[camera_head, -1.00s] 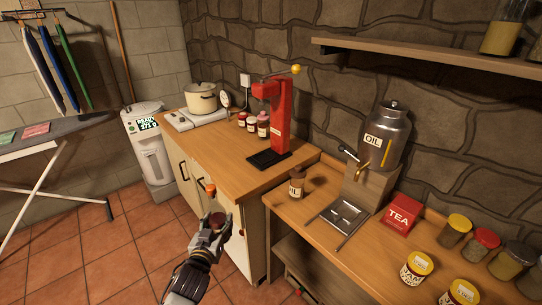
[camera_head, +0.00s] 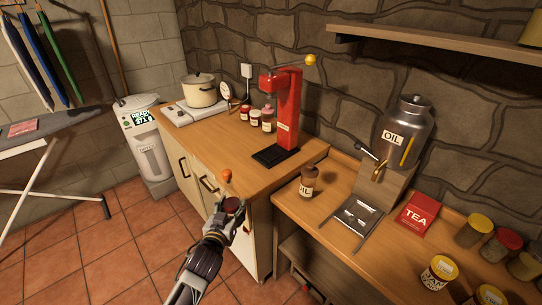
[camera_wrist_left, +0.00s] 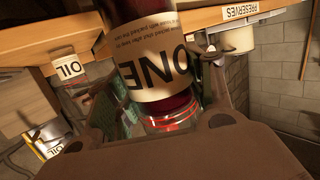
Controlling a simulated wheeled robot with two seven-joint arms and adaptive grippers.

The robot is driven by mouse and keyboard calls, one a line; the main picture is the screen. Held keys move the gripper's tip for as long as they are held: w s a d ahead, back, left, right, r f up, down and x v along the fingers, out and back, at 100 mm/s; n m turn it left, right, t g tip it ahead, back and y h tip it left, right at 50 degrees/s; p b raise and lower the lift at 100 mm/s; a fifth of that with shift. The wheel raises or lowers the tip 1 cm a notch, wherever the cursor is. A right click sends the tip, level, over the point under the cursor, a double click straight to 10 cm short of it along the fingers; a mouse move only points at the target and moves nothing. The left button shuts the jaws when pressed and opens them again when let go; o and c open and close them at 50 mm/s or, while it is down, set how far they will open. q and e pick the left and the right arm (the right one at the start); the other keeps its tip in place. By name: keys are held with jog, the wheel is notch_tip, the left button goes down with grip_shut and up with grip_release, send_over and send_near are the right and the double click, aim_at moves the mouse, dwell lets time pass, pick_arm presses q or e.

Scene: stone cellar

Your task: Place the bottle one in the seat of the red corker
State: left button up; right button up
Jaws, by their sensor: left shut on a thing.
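The red corker (camera_head: 288,110) stands upright on the wooden cabinet top, with a yellow ball on its lever and a black base (camera_head: 270,158). Nothing stands on the visible part of that base. My left gripper (camera_head: 228,214) is in front of the cabinet, lower left of the corker, and is shut on bottle one (camera_head: 234,204). In the left wrist view bottle one (camera_wrist_left: 155,75) fills the middle, dark red, its cream label reading ONE upside down. An orange tip (camera_head: 226,176) shows above the gripper; I cannot tell surely whether it is the bottle's top. My right gripper is not in view.
A brown oil bottle (camera_head: 309,182) stands on the lower right table, by a metal tray (camera_head: 352,222) and the oil urn (camera_head: 404,135). Several small jars (camera_head: 255,119) stand left of the corker. The cabinet top (camera_head: 228,148) in front of them is clear.

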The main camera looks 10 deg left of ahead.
pick_arm(q)
jog(key=shift+r, duration=0.15)
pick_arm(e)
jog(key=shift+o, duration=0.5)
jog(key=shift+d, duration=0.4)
pick_arm(q)
jog(key=shift+a, duration=0.1)
